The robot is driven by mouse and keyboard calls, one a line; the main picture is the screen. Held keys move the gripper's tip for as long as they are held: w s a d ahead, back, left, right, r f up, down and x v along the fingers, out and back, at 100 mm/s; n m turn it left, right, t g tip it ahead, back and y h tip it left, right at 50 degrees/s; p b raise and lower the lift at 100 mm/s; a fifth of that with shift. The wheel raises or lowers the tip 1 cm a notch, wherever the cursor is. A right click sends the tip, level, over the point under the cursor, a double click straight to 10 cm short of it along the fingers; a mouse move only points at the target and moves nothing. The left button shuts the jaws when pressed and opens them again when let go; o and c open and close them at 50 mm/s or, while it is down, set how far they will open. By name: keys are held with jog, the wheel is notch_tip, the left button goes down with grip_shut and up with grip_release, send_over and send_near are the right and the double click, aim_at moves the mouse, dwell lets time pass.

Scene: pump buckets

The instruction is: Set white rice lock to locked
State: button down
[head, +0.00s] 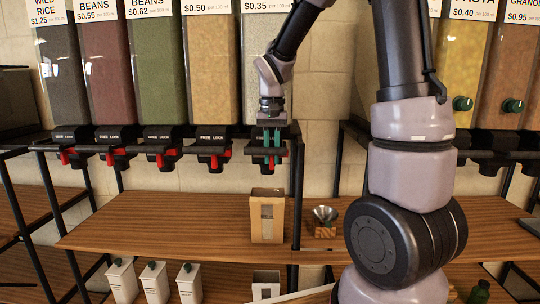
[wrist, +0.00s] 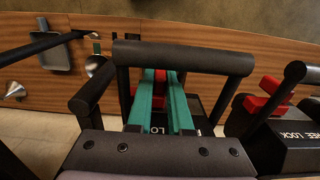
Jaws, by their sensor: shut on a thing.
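The dispenser bin (head: 256,40) behind my gripper holds pale grains and has a $0.35 tag; its name is cut off at the top. My gripper (head: 271,160) is at the black spout unit under this bin. In the wrist view my green fingers (wrist: 160,80) are close together around the red lock lever (wrist: 159,76), with red showing between and beyond their tips. The fingers partly cover the lock lettering, and only "LO" shows. Much of the lever is hidden by the fingers.
Neighbouring dispensers to the left have red levers, such as one (head: 214,161); another red lever (wrist: 269,87) is close in the wrist view. A paper bag (head: 267,217) and a metal funnel (head: 325,214) stand on the wooden shelf (head: 170,225) below. White containers (head: 155,281) stand lower.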

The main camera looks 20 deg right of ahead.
jog(key=c, duration=0.8)
grip_release()
jog(key=shift+d, duration=0.2)
